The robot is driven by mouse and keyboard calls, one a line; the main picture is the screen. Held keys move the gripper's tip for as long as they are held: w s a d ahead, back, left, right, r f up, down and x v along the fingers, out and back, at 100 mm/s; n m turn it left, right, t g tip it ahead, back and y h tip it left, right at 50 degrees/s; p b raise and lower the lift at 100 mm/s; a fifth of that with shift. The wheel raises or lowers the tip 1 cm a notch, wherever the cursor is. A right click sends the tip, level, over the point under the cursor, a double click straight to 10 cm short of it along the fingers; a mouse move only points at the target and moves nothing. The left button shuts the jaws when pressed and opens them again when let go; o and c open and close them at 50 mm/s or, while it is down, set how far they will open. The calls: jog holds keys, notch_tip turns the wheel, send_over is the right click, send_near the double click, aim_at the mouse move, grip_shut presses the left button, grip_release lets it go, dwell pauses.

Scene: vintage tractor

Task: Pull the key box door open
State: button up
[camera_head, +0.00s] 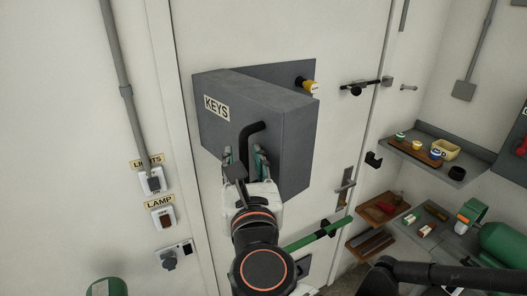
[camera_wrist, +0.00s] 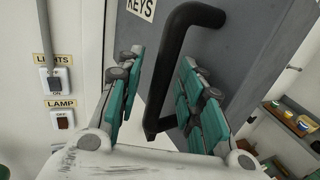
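The grey key box door (camera_head: 222,122), labelled KEYS, is a thick box-shaped cover in the middle of the head view. It stands at an angle from a grey back plate (camera_head: 275,72), with a wedge-shaped gap widening to the right. A black bent handle (camera_head: 246,138) is on its front; it also shows in the wrist view (camera_wrist: 172,62). My gripper (camera_head: 245,160) is at the handle, its green-padded fingers on either side. In the wrist view my gripper (camera_wrist: 160,82) is open, with gaps visible between handle and pads. The handle's lower end lies low between the fingers.
A yellow-and-black item (camera_head: 308,86) sits on the back plate. Light switches (camera_head: 152,181) are on the wall to the left. A door latch (camera_head: 362,87), a shelf with small jars (camera_head: 428,150) and a green bar (camera_head: 318,234) are to the right.

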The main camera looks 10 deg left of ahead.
jog(key=v, duration=1.2)
dwell(0.4)
